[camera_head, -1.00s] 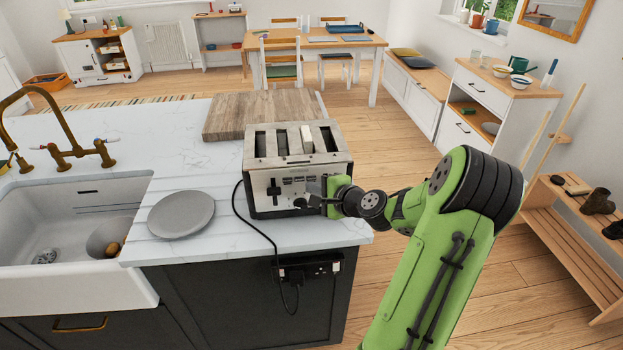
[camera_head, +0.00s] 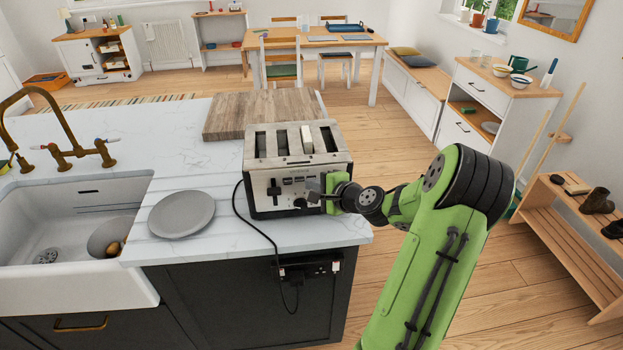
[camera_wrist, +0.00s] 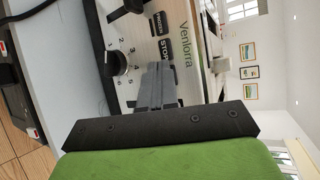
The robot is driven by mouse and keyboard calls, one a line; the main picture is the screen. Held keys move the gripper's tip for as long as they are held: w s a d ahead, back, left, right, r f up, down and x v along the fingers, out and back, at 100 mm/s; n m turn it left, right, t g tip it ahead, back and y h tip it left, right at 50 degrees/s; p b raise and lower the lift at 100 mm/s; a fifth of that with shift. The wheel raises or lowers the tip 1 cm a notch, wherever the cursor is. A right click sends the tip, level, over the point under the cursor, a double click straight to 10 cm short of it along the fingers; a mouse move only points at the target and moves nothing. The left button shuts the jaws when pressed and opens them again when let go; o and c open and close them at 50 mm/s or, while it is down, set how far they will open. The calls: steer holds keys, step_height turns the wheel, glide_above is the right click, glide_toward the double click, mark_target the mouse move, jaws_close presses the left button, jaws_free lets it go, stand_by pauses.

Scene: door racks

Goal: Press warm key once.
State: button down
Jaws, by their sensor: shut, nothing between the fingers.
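The silver toaster (camera_head: 262,190) stands on the white counter near its right edge, with its slots on top. In the wrist view its front panel (camera_wrist: 138,35) appears turned sideways, with a FROZEN key (camera_wrist: 158,24), a STOP key (camera_wrist: 165,49) and a numbered dial (camera_wrist: 116,64). I cannot read a warm label; my fingers cover part of the key row beside STOP. My gripper (camera_head: 314,191) is at the right part of the toaster's front, and its closed fingers (camera_wrist: 158,70) point at the panel. I cannot tell whether the tips touch it.
A black cord (camera_head: 252,228) runs from the toaster to a socket (camera_head: 312,268) on the dark cabinet. A grey plate (camera_head: 181,214) lies to the left, near the sink (camera_head: 70,285). A wooden board (camera_head: 228,118) lies behind the toaster.

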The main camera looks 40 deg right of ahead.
stand_by(0.4)
steer(key=shift+s+a, duration=0.4)
steer(key=shift+s, duration=0.2)
steer(key=s+a+b, duration=0.1)
steer(key=s, duration=0.1)
steer(key=s+a+b, duration=0.1)
steer(key=s+a, duration=0.1)
stand_by(0.9)
